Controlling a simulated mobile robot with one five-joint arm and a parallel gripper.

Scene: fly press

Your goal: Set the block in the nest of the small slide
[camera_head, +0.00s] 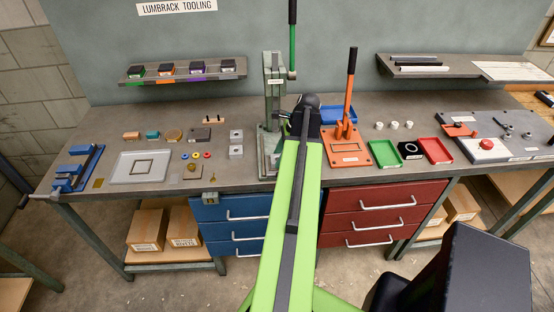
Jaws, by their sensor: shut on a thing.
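My gripper (287,122) reaches to the front of the grey-green fly press (272,85), near its column. My own wrist and green arm cover most of the jaws. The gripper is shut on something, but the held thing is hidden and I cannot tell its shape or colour. The press base (266,168) shows left of my arm. The small slide and its nest cannot be made out, and no block can be identified for certain.
An orange lever press (350,150) stands right of my arm, with green (383,153), black (410,150) and red (436,151) trays beyond it. A shelf (183,72) hangs behind.

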